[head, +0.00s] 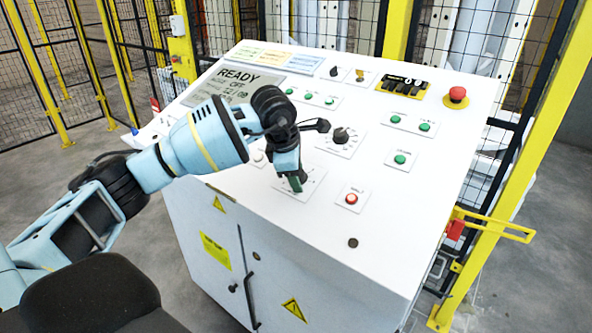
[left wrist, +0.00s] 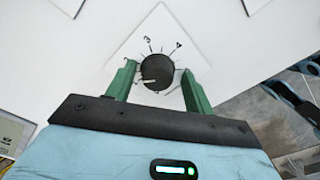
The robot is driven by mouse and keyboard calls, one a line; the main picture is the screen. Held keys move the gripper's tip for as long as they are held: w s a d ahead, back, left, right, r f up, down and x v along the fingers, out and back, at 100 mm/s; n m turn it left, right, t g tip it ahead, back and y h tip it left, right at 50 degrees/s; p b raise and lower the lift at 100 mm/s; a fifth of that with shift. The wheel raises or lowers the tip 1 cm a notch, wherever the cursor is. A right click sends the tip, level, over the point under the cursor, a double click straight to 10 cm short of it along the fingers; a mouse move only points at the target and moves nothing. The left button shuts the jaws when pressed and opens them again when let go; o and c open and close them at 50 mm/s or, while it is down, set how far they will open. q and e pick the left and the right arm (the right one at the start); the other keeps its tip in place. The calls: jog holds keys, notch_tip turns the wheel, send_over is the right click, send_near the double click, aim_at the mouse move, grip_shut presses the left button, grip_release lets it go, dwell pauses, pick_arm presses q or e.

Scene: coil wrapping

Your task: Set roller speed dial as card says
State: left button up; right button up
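A round black dial knob (left wrist: 156,72) on a white square plate shows in the left wrist view. The numbers 3 and 4 are at its upper side, and its white mark points to the left and slightly down. My left gripper (head: 296,184) is low over the front of the panel in the head view and hides most of this dial. Its green fingers stand open on either side of the knob, with a small gap on each side. Another black dial (head: 341,136) with a scale sits behind it. Coloured cards (head: 266,56) lie at the panel's back edge, too small to read.
A grey screen (head: 240,80) reading READY is at the panel's left. Green buttons (head: 400,159), a red button (head: 351,198), a red emergency stop (head: 457,94) and a counter (head: 403,86) are around. A yellow-framed mesh fence (head: 340,28) stands behind.

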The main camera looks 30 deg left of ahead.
pick_arm(q)
jog(key=shift+r, duration=0.2)
jog(key=shift+r, duration=0.2)
jog(key=v, duration=0.7)
jog(key=shift+s, duration=0.15)
dwell(0.3)
